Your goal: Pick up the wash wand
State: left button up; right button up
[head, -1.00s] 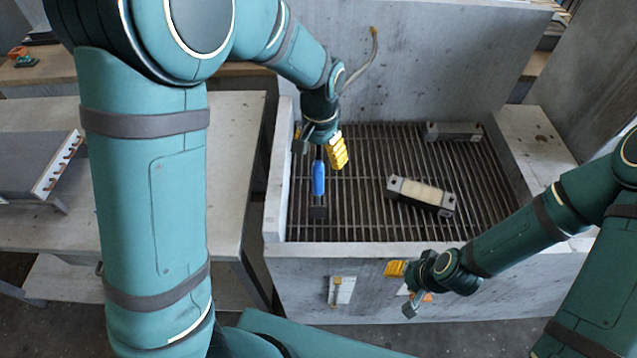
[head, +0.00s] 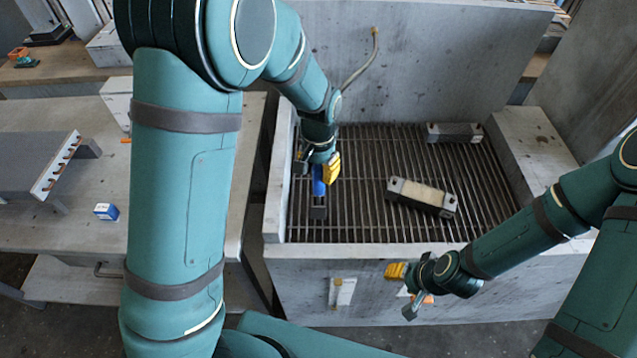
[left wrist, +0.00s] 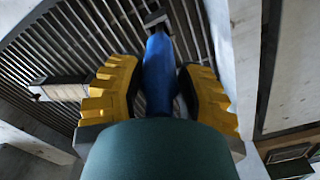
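The wash wand (head: 318,185) is a blue handle with a dark block at its near end. It rests in the left part of the grated basin. My left gripper (head: 318,172) is down at the wand, its yellow fingers on either side of the blue handle. In the left wrist view the blue wand (left wrist: 160,72) lies between the two yellow fingers (left wrist: 158,95), with a visible gap to at least the left finger. The far end of the wand is partly hidden by the gripper in the head view. My right gripper (head: 408,285) hangs in front of the basin's front wall, away from the wand; its opening is unclear.
The basin's grate (head: 365,215) also holds a long metal block with a pale top (head: 421,196) and another block (head: 454,132) at the back. The basin's walls (head: 276,190) stand around it. A table (head: 60,230) with a small blue-and-white box (head: 106,211) is at left.

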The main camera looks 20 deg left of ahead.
pick_arm(q)
grip_shut()
notch_tip(320, 180, up, 10)
jog(key=shift+r+p, duration=0.1)
jog(key=shift+p, duration=0.5)
